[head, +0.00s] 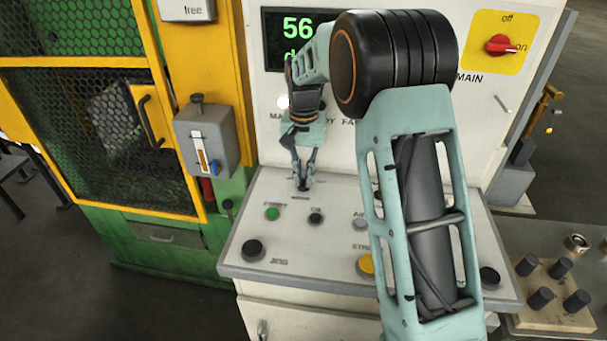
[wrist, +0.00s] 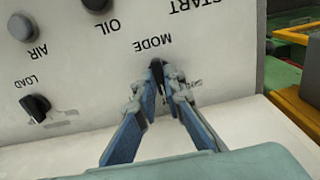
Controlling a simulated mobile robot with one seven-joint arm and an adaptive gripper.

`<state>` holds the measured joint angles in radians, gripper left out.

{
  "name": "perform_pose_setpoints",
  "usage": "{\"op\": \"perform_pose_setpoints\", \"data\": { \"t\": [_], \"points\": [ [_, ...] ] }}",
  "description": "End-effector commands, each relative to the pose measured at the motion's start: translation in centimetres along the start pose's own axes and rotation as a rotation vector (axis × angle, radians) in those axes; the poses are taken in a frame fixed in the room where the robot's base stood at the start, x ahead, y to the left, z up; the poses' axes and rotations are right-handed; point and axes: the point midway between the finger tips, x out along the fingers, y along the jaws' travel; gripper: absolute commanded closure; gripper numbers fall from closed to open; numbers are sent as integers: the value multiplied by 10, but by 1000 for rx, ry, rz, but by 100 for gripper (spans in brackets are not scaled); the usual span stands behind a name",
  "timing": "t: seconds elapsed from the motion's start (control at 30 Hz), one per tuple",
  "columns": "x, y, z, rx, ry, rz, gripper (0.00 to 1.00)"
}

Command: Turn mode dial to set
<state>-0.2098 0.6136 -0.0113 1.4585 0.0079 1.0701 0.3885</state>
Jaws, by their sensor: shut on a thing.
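The black mode dial (wrist: 157,70) is on the sloped white control panel, below the upside-down word MODE in the wrist view. My gripper (wrist: 160,80) is shut on the dial, one finger on each side of it. Part of a short label (wrist: 195,82) shows beside the right finger; I cannot read it surely. The fingers hide much of the dial, and I cannot tell its exact setting. In the head view my gripper (head: 303,184) points down at the panel's upper left, and the dial is mostly hidden there.
Beside the dial are a green start button (head: 272,213), the oil button (head: 316,218) and the load dial (wrist: 37,106). A yellow button (head: 366,265) is partly behind my arm. A display (head: 290,38) and red main switch (head: 500,45) are above. A green mesh-fronted machine (head: 110,110) stands left.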

Motion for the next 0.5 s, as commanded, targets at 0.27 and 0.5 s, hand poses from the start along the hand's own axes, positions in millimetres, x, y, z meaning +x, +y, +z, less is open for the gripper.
{"op": "perform_pose_setpoints", "data": {
  "t": [0.27, 0.5],
  "points": [
    [-2, 0, -1, -262, 3, 0, 100],
    [-2, 0, -1, -480, 2, 0, 100]
  ]
}}
